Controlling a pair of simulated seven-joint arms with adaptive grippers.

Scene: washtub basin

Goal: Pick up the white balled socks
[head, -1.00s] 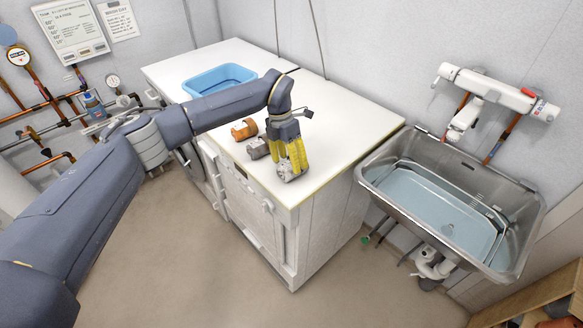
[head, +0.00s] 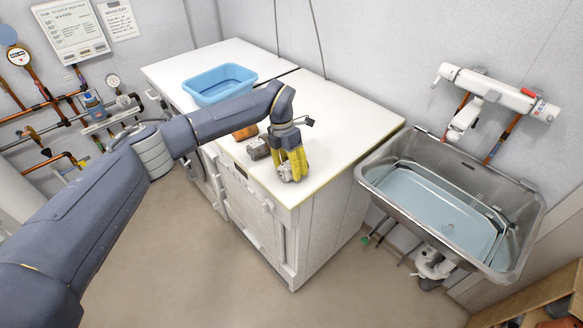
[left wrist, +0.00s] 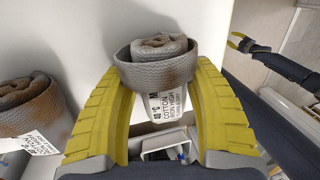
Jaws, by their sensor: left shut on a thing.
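A pale greyish-white sock ball (left wrist: 158,65) with brown stains and a white printed label is between the yellow fingers of my left gripper (head: 291,172). The fingers are shut on it, one on each side, at the front part of the white worktop (head: 340,120). I cannot tell whether it touches the worktop. A second, greyer stained sock ball (head: 258,149) lies just left of the gripper, and it also shows in the left wrist view (left wrist: 28,105). My right gripper (left wrist: 238,43) shows small at the upper right of the left wrist view, its yellow fingers apart and empty.
An orange-brown ball (head: 245,132) lies behind the grey one, partly hidden by my arm. A blue tub (head: 219,84) stands at the back of the worktop. A steel sink (head: 450,205) with water is at the right. The worktop's right half is clear.

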